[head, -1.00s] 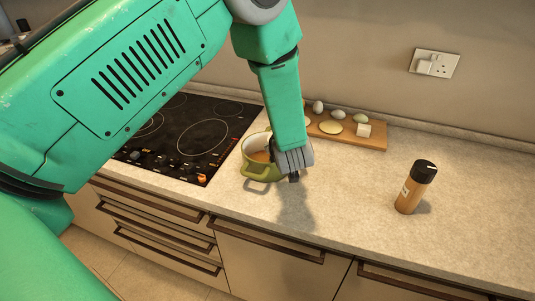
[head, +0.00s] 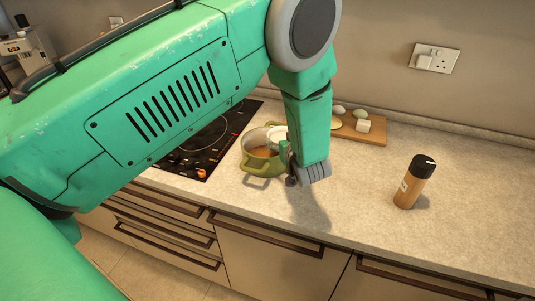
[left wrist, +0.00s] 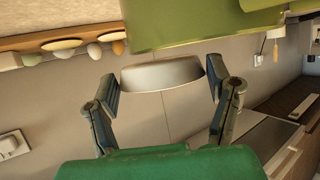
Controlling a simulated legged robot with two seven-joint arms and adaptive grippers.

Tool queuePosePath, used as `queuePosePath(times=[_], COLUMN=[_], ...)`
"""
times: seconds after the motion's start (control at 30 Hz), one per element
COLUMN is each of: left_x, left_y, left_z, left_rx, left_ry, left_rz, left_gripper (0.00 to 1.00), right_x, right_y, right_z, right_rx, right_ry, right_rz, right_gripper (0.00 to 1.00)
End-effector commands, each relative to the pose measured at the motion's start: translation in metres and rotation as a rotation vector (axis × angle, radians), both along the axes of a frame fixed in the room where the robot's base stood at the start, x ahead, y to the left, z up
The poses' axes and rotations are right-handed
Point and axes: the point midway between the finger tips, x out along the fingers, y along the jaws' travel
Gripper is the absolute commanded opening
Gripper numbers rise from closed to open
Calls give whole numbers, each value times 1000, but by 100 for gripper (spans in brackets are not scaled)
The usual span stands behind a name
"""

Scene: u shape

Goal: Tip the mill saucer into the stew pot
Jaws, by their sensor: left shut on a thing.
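The green stew pot (head: 262,166) stands on the counter beside the hob, with orange-brown stew inside. My left gripper (head: 300,178) is at the pot's right side. In the left wrist view my left gripper (left wrist: 163,80) is shut on the pale mill saucer (left wrist: 160,73), with a finger at each side. The saucer (head: 277,134) shows partly in the head view as a white, tilted shape at the pot's right rim; my gripper hides the rest. Its contents are not visible. The pot (left wrist: 205,20) looms close to the saucer in the wrist view. My right gripper is not in view.
A brown bottle with a black cap (head: 415,184) stands upright on the right. A wooden board (head: 373,137) with a white cube and egg-like items lies behind my gripper. The black hob (head: 215,140) is left of the pot. The counter's front middle is clear.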

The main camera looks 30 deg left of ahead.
Motion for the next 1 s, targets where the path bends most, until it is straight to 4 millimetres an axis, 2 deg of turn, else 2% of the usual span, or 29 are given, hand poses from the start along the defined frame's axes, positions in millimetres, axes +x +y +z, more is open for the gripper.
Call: queuePosePath(times=[0.17, 0.7, 1.0], left_x=[2, 18, 19], left_y=[-3, -44, -46], left_z=[4, 30, 30], left_rx=[-2, -1, -1], left_ry=[-2, -3, -1], left_rz=[0, 0, 1], left_gripper=[42, 42, 42], right_x=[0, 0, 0], right_y=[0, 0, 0], right_z=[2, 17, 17], right_rx=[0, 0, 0], right_ry=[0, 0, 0], right_rz=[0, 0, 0], right_gripper=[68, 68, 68])
